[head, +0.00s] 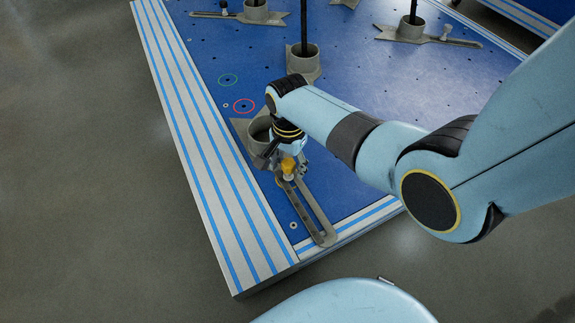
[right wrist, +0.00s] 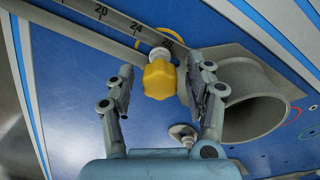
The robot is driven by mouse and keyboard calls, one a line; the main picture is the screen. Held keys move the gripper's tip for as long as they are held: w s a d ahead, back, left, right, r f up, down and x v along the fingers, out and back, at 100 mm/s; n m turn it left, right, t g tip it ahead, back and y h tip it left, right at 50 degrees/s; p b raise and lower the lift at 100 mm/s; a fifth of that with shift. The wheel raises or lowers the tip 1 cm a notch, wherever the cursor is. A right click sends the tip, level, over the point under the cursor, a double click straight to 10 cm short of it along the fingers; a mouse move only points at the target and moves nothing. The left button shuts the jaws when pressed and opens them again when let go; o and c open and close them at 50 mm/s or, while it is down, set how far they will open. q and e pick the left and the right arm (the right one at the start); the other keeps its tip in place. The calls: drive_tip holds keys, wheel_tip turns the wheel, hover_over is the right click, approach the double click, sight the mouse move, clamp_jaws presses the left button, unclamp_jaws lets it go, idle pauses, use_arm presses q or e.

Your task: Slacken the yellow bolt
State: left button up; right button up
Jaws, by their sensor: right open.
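The yellow bolt (head: 288,165) sits on the slotted metal bracket (head: 317,219) near the front corner of the blue platform. In the right wrist view the yellow bolt (right wrist: 159,79) has a knobbed head and shows between the fingers of my right gripper (right wrist: 160,88). The fingers are open, one on each side, with a gap on the left; the right finger is closer to the bolt. In the head view my right gripper (head: 277,160) is low beside the bolt, partly hidden by its own wrist. My left gripper is not in view.
A grey cup-like holder (head: 258,130) stands right by the bolt; its open ring (right wrist: 252,100) is close to the right finger. More holders with dark posts (head: 303,62) stand farther back. The platform's striped edge (head: 205,160) is at left.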

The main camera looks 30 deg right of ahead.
drive_tip(key=m+p, duration=0.1)
drive_tip(key=m, duration=0.2)
drive_tip(key=shift+w+r, duration=0.1)
drive_tip(key=shift+r, duration=0.05)
drive_tip(key=shift+m, duration=0.4)
drive_tip(key=shift+m, duration=0.3)
